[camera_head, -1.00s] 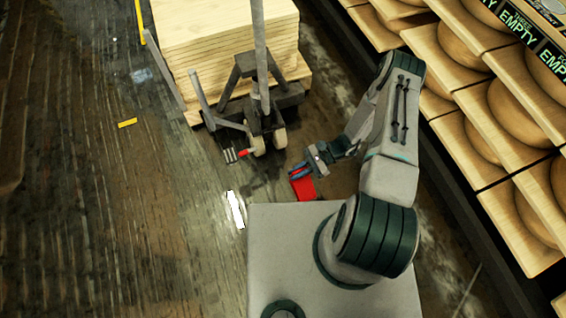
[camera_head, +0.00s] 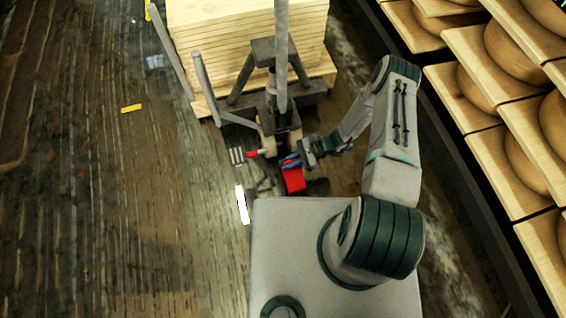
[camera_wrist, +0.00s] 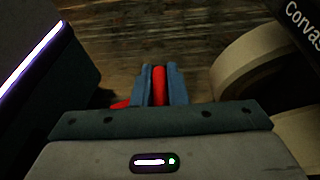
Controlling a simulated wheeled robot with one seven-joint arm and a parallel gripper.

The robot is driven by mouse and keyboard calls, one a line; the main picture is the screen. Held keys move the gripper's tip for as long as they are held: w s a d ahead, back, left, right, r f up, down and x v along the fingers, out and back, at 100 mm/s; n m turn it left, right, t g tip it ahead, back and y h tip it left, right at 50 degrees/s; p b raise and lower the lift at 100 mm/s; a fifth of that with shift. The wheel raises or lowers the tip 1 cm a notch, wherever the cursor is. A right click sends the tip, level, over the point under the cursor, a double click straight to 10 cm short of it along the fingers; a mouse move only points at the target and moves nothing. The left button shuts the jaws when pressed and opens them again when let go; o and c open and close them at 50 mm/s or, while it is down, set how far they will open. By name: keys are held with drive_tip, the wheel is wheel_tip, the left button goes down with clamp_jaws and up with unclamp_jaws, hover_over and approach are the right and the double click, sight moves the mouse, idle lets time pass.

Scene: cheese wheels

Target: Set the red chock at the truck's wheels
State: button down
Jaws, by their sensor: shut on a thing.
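The red chock (camera_head: 294,181) is in my gripper (camera_head: 290,161), just in front of the pallet truck (camera_head: 283,75) and close to its wheels (camera_head: 272,147) in the head view. In the wrist view the blue fingers of my gripper (camera_wrist: 159,86) are shut on a red part of the chock (camera_wrist: 159,84), and more red shows low at the left. A pale wheel (camera_wrist: 247,75) stands close to the right of the fingers there. Whether the chock touches the floor or a wheel I cannot tell.
Stacked pale boards (camera_head: 250,35) rest behind the truck's mast. Shelves with cheese wheels (camera_head: 525,160) line the right side. A white strip (camera_head: 242,204) and a yellow mark (camera_head: 131,108) lie on the floor. The dark floor at the left is open.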

drive_tip(key=shift+w+a+f, duration=0.55)
drive_tip(key=shift+w, duration=0.05)
drive_tip(key=shift+f+b, duration=1.45)
drive_tip(key=shift+f, duration=0.5)
drive_tip(key=shift+f, duration=0.1)
drive_tip(key=c, duration=1.5)
unclamp_jaws()
drive_tip(key=shift+o, duration=0.2)
